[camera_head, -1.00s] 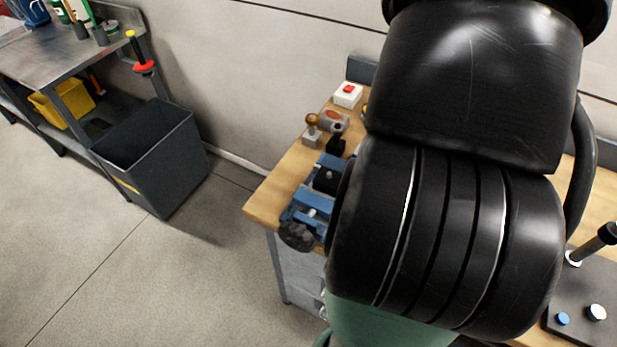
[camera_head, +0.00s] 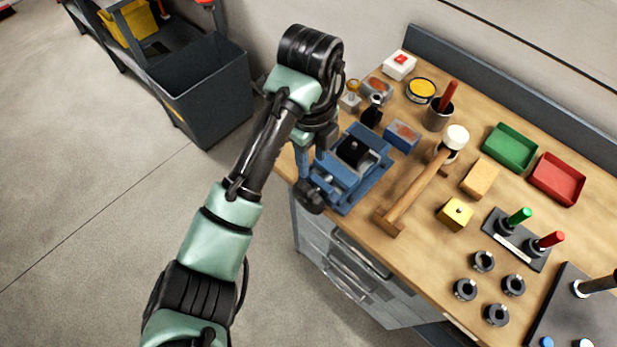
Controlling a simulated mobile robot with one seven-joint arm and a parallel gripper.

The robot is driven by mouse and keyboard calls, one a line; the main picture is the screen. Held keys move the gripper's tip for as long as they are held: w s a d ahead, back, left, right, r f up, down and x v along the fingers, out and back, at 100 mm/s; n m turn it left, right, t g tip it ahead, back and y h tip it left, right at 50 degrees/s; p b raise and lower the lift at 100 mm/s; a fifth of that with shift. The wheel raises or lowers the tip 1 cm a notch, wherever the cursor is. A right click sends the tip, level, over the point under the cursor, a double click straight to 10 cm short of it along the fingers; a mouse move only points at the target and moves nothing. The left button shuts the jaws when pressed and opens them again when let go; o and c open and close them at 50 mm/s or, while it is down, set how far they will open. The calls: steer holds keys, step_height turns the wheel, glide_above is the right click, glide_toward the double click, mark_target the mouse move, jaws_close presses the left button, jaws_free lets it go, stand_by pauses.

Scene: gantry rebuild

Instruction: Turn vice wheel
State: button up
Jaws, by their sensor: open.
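The blue vice (camera_head: 360,180) stands at the left end of the wooden bench. Its dark round wheel (camera_head: 309,197) sticks out at the vice's front left, past the bench's front edge. My gripper (camera_head: 309,172) hangs just above the wheel with its fingers pointing down. The fingers are apart and I see nothing between them. I cannot tell whether the fingertips touch the wheel. My arm comes in from the lower left, and the fingers hide part of the vice's left side.
Green (camera_head: 510,147) and red (camera_head: 556,179) trays are farther right. A dark bin (camera_head: 215,95) stands on the floor at left.

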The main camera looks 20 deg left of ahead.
mark_target(308, 190)
steer(key=f+b, duration=0.1)
steer(key=f, duration=0.3)
steer(key=f+b, duration=0.1)
steer(key=f, duration=0.4)
steer(key=f+b, duration=0.1)
steer(key=f, duration=0.3)
steer(key=shift+s+a+f+b, duration=0.2)
steer(key=shift+s+b, duration=0.1)
steer(key=shift+s, duration=0.1)
jaws_close()
